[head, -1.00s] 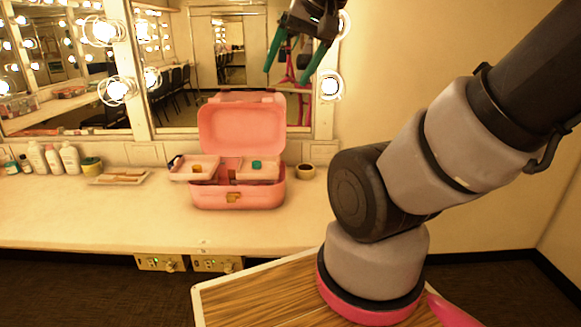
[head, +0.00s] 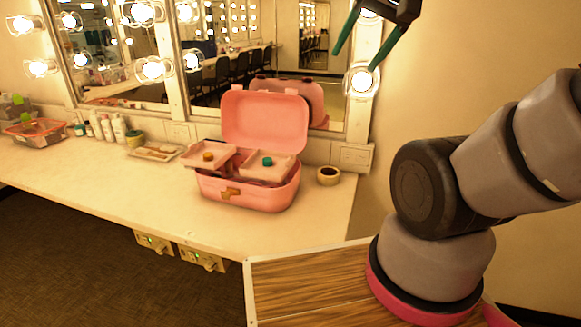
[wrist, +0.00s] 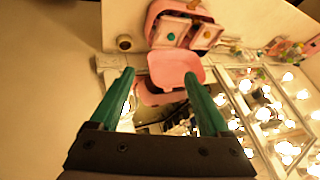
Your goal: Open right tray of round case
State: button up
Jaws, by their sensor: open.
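The pink round case (head: 247,192) stands on the counter with its lid (head: 265,118) raised. The left tray (head: 205,158), with an amber knob, sticks out past the case's left side. The right tray (head: 275,168), with a teal knob (head: 267,161), sits over the right part of the case. In the wrist view both trays show upside down near the top, the right tray (wrist: 168,28) on the left. My gripper (head: 355,60) is open and empty, high above and to the right of the case, in front of the mirror edge. Its green fingers also show in the wrist view (wrist: 159,74).
A roll of tape (head: 328,176) lies right of the case, near the counter's end. A shallow dish (head: 155,152), bottles (head: 107,127) and a clear bin (head: 36,132) stand to the left. A lit mirror (head: 240,50) rises behind. The counter front (head: 150,200) is clear.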

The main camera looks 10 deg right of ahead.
aim_at(280, 169)
jog(key=w+a+f+m+g+y, duration=0.3)
jog(key=w+f+g+y, duration=0.1)
jog(key=w+f, duration=0.5)
jog(key=w+a+f+m+g+y, duration=0.2)
jog(key=w+f+m+g+y, duration=0.15)
jog(key=w+f, duration=0.5)
jog(key=w+d+f+m+t+y, duration=0.25)
jog(key=w+f+m+t, duration=0.35)
jog(key=f, duration=0.5)
jog(key=w+d+f+m+t+y, duration=0.25)
jog(key=w+f+m+t, duration=0.35)
jog(key=f, duration=0.5)
jog(key=w+a, duration=0.1)
jog(key=a, duration=0.2)
jog(key=w+a+m+g, duration=0.1)
jog(key=w+a, duration=0.1)
jog(key=a, duration=0.1)
jog(key=w+a+g+y, duration=0.1)
jog(key=a, duration=0.2)
jog(key=shift+w+a+f+g, duration=0.1)
jog(key=shift+w+a+g, duration=0.15)
jog(key=shift+w+a, duration=0.1)
grip_shut()
